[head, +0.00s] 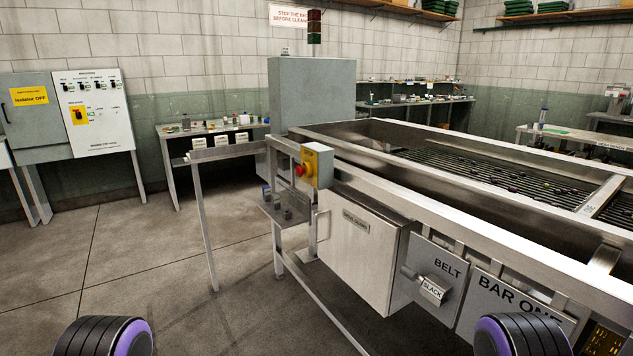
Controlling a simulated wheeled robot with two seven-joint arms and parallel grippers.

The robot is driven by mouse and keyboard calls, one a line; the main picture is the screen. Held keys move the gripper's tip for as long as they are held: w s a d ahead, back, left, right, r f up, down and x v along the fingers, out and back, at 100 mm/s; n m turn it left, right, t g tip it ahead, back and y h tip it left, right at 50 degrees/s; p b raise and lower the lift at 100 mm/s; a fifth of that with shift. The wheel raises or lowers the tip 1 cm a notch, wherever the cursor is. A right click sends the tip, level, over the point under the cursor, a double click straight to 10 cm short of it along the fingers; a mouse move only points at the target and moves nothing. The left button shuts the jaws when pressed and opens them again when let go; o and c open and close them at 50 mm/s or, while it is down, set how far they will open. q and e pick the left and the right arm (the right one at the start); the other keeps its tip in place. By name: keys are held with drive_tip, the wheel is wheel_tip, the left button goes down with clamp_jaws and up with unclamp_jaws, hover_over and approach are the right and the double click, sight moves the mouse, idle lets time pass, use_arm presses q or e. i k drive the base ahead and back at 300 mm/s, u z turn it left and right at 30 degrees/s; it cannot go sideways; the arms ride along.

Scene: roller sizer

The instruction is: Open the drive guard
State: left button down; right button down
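The drive guard (362,255) is a pale grey metal box cover on the near side of the roller sizer (450,200), below its rail. A small label is fixed to its front, too small to read surely. A slim vertical bar handle (322,226) stands at its left edge. The guard appears shut, and what is behind it is hidden. Black ribbed parts with purple rims at the bottom left and bottom right are mine. No gripper fingers show, and neither part touches the guard.
A yellow box with a red button (317,165) sits on the rail above the guard. A small shelf (284,212) juts out left of the handle. A "BELT" panel (437,274) with a "SLACK" block is to the right. A cabinet marked "Isolator OFF" (32,115) stands far left. Floor at left is clear.

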sight(360, 245)
drive_tip(key=z, duration=0.05)
drive_tip(key=k, duration=0.55)
drive_tip(key=u, duration=0.45)
drive_tip(key=i, duration=0.9)
drive_tip(key=z, duration=0.45)
drive_tip(key=i, duration=0.7)
drive_tip(key=z, duration=0.6)
